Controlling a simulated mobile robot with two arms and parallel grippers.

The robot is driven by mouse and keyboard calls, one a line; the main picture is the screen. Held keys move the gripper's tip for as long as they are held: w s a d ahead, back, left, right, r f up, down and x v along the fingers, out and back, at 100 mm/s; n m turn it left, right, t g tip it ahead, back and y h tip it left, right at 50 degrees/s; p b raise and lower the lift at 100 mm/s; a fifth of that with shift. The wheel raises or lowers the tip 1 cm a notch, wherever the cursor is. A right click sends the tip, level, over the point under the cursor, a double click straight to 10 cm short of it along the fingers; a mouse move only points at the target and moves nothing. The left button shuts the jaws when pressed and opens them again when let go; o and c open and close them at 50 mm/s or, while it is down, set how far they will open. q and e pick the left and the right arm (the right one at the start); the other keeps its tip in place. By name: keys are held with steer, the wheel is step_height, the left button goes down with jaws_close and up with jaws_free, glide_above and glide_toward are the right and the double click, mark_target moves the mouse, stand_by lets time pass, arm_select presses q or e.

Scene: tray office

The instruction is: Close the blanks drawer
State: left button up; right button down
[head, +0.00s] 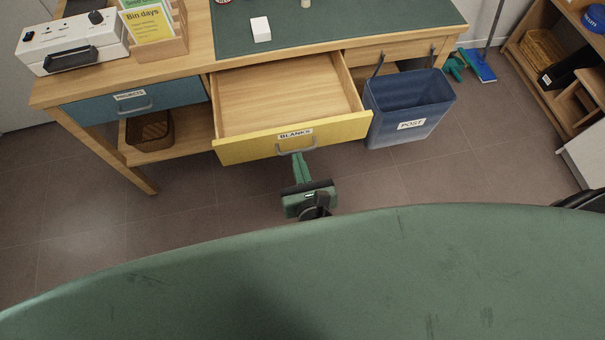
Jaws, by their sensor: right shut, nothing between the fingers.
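The blanks drawer (240,152) has a yellow front with a white BLANKS label and a grey bar handle (296,150). It is pulled well out of the wooden desk (190,62), and its inside looks empty. My right gripper (299,157) is shut with nothing in it. Its green fingers point at the drawer front, just below the label at the handle. I cannot tell whether the fingertips touch the handle or the front. My left gripper is not in view.
A blue POST bin (408,108) hangs close to the drawer's right side. A shut blue drawer (135,103) is at the left, above a shelf with a brown basket (148,130). The floor in front is clear.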

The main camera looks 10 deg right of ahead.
mark_target(290, 132)
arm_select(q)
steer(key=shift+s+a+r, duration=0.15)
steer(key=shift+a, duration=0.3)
arm_select(e)
steer(key=x, duration=0.4)
steer(key=r+x, duration=0.1)
steer(key=x, duration=0.1)
steer(key=shift+w+f, duration=0.1)
steer(key=shift+w, duration=0.45)
steer(key=shift+w, duration=0.1)
steer(key=shift+w+p, duration=0.3)
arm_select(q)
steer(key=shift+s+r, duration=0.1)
arm_select(e)
steer(key=w, duration=1.9)
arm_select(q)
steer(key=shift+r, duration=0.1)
